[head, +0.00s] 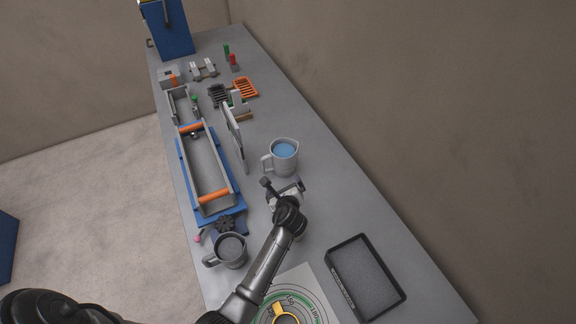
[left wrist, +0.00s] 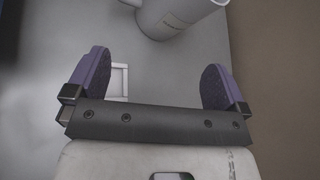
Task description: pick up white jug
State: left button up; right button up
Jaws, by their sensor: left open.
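The white jug (head: 281,158) stands upright on the grey table, with blue liquid inside and its handle to the left. In the left wrist view the jug (left wrist: 178,14) shows at the top, ahead of the fingers and cut off by the frame edge. My left gripper (head: 284,187) is just in front of the jug in the head view, apart from it. In the left wrist view the two purple finger pads of this gripper (left wrist: 156,80) are wide apart with nothing between them. My right gripper is not in view.
A grey mug (head: 230,250) stands at the near left edge. A blue-based trough with orange bars (head: 205,168) and an upright panel (head: 235,138) lie left of the jug. A black-rimmed tray (head: 367,275) is at near right. Table right of the jug is clear.

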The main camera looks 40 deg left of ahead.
aim_at(285, 166)
pick_arm(q)
jog(key=w+a+m, duration=0.1)
jog(key=w+m, duration=0.1)
jog(key=w+a+f+m+b, duration=0.1)
jog(key=w+a+m, duration=0.1)
jog(key=w+a+f+m+b, duration=0.1)
jog(key=w+a, duration=0.1)
jog(key=shift+w+a+f+m+t, duration=0.1)
jog(key=shift+w+f+m+t, duration=0.15)
jog(key=shift+w+m+t, duration=0.15)
jog(key=shift+b+x, duration=1.1)
jog(key=shift+x, duration=1.5)
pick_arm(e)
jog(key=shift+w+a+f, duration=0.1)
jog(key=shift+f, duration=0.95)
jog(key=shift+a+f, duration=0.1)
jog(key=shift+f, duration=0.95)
pick_arm(q)
jog(key=shift+f, duration=0.1)
jog(key=shift+c, duration=0.2)
jog(key=c, duration=0.7)
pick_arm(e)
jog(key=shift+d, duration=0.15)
